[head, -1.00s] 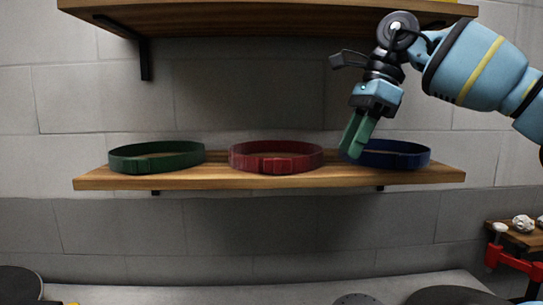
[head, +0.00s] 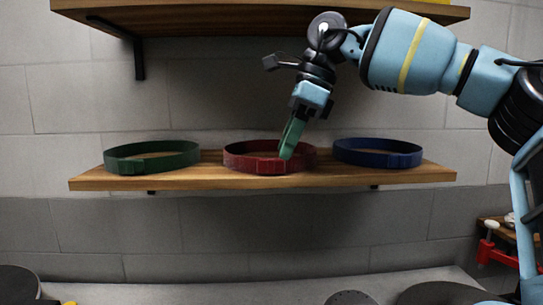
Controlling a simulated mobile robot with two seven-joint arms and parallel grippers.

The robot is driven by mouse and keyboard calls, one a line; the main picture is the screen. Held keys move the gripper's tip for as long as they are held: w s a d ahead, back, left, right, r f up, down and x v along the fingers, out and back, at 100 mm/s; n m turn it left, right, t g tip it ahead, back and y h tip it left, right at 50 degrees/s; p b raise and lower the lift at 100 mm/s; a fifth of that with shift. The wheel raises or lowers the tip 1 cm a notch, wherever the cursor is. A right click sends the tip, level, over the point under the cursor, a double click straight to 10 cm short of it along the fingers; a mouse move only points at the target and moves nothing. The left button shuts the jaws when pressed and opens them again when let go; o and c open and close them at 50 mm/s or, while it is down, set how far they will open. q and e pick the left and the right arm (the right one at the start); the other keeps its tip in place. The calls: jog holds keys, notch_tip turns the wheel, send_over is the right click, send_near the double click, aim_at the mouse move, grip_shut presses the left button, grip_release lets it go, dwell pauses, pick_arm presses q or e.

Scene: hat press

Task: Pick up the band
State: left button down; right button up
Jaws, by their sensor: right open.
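Three bands lie on the lower wooden shelf in the head view: a green band (head: 152,156) on the left, a red band (head: 256,164) in the middle and a blue band (head: 377,153) on the right. My right gripper (head: 287,156) points down with its green fingers over the front right part of the red band's rim. The fingers overlap in this view, so the gap between them is hard to see, but the gripper is open. I cannot tell whether the fingertips touch the band. My left gripper is not in view.
The lower shelf (head: 225,183) is fixed to a grey block wall. An upper shelf (head: 250,12) hangs above it. A grey worktop (head: 250,284) lies below, with dark round objects at its edges. A red clamp (head: 492,250) is at the lower right.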

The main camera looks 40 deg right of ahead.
jog(key=shift+w+a+f, duration=0.85)
jog(key=shift+a+f, duration=0.1)
jog(key=shift+f, duration=0.45)
grip_shut()
